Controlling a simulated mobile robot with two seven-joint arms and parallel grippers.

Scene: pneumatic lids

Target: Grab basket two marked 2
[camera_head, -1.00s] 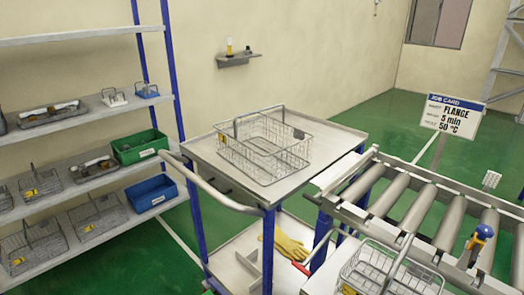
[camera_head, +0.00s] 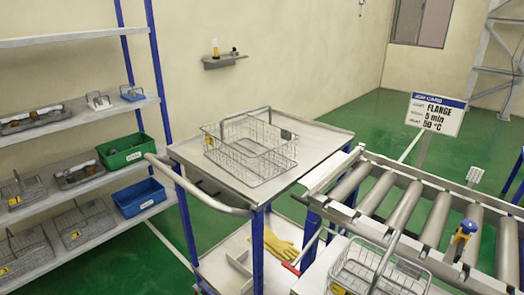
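No number 2 is legible on any basket. A wire basket (camera_head: 262,164) with a raised handle stands on the cart top (camera_head: 310,150); a small dark tag shows on its right side. Another wire basket (camera_head: 378,270) with a yellow tag is at the bottom right, cut off by the picture's edge. Several wire baskets with yellow tags sit on the shelf at left, among them one on the lower shelf (camera_head: 84,226) and one at its left (camera_head: 22,255). Neither of my grippers is in view.
A roller conveyor (camera_head: 403,210) runs along the right, with a job card sign (camera_head: 436,114) behind it. A green bin (camera_head: 122,151) and a blue bin (camera_head: 138,197) stand on the shelves. A yellow glove (camera_head: 281,244) lies on the cart's lower deck. Green floor is open behind.

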